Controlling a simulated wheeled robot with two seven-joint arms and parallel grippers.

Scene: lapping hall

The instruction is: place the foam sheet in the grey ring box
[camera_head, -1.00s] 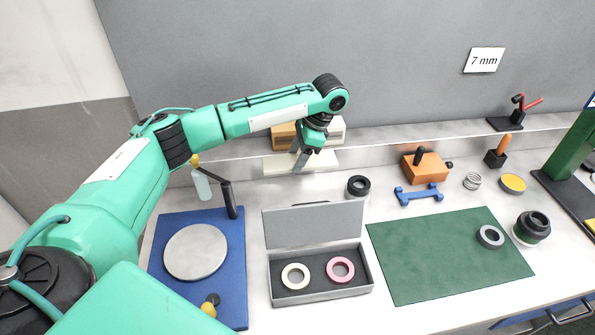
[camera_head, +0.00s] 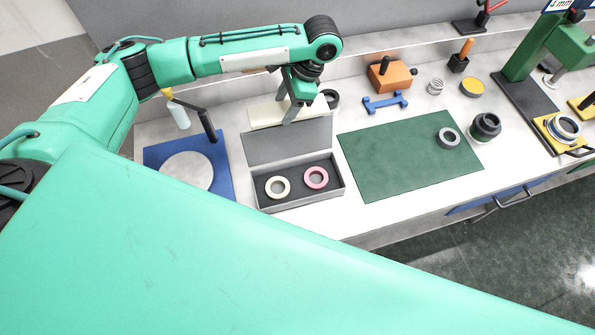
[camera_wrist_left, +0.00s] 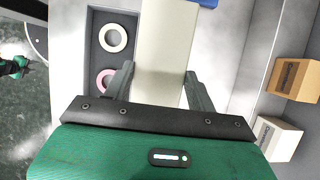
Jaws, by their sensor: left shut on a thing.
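The foam sheet (camera_head: 262,114) is a flat cream-white slab. My left gripper (camera_head: 291,116) is shut on it, behind the grey ring box (camera_head: 347,190). In the left wrist view the sheet (camera_wrist_left: 168,45) lies between the two fingers of my gripper (camera_wrist_left: 159,78). The box stands open, its lid (camera_head: 290,141) leaning back, with a cream ring (camera_head: 267,187) and a pink ring (camera_head: 306,178) in its dark tray. A teal and black part at the wrist view's left edge looks like my right gripper (camera_wrist_left: 15,67); its jaws are unclear.
A green mat (camera_head: 400,160) lies right of the box, with a grey ring (camera_head: 448,137) on it. A blue board (camera_head: 225,175) with a round plate is to the left. A black ring (camera_head: 331,99), blue bone-shaped piece (camera_head: 385,102) and orange block (camera_head: 392,78) stand behind.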

